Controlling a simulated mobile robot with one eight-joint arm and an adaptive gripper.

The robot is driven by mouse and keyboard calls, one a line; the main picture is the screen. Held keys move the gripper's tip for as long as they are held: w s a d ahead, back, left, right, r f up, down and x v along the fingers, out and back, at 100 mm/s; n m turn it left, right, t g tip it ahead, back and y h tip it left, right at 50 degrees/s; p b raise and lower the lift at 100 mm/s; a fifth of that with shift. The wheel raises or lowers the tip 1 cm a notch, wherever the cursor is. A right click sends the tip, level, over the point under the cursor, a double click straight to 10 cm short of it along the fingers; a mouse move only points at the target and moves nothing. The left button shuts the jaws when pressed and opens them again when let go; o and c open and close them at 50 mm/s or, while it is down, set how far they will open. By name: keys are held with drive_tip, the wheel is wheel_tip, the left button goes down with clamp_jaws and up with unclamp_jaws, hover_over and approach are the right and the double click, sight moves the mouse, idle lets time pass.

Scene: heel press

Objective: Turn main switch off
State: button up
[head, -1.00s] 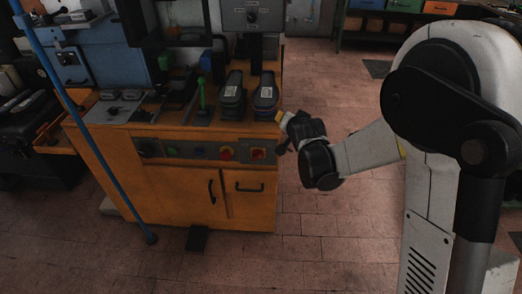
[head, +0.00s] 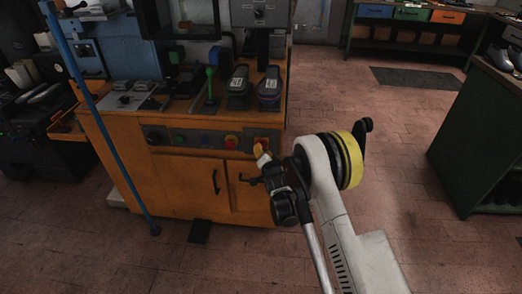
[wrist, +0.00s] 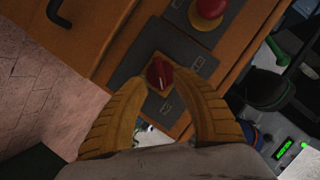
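The main switch is a red rotary knob (wrist: 159,73) on a yellow plate set in a dark grey panel. In the wrist view it sits between and just beyond the tips of my gripper (wrist: 156,88). The yellow fingers are apart, one on each side of the knob; I cannot tell whether either touches it. In the head view my gripper (head: 262,157) is at the right end of the press's front control strip, covering part of the red switch (head: 261,144).
A red mushroom button (head: 231,142) on a yellow plate sits left of the switch. The orange cabinet (head: 180,185) has doors with black handles below. A blue pole (head: 110,140) stands at its left. A green bench (head: 480,140) is at the right; open floor lies between.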

drive_tip(key=shift+b+x, duration=0.6)
drive_tip(key=shift+x, duration=1.75)
clamp_jaws()
